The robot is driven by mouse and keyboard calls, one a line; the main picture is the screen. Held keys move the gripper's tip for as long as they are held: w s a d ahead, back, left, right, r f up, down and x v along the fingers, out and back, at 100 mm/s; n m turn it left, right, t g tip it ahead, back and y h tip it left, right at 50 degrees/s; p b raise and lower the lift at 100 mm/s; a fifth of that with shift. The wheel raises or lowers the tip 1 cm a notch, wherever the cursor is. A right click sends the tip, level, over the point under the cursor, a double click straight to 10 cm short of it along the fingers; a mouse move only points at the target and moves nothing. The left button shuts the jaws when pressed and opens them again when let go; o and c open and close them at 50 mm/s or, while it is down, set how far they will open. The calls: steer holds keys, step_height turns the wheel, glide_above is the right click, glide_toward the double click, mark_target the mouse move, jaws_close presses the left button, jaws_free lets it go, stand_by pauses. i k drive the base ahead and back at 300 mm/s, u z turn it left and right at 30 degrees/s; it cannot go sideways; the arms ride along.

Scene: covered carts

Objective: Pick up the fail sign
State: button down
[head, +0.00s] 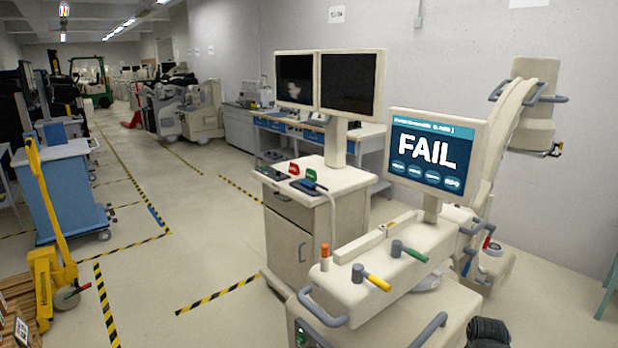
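A monitor screen (425,152) on the right shows the word FAIL in white on blue. It is mounted on a beige medical machine. A small red sign-like piece (294,169) and a small green one (310,175) stand side by side on the white top of the beige cart (345,180), left of the monitor. Any writing on these two pieces is too small to read. My gripper is not in view.
The cart also carries twin dark monitors (349,82) and dark flat devices. The machine's console (375,265) stands in front at right. A yellow pallet jack (52,285) and blue cabinet (68,192) are at left. Striped tape marks the open floor between.

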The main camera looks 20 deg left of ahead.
mark_target(294, 169)
steer(key=k, duration=1)
steer(key=u, duration=1.45)
steer(key=i, duration=8.2)
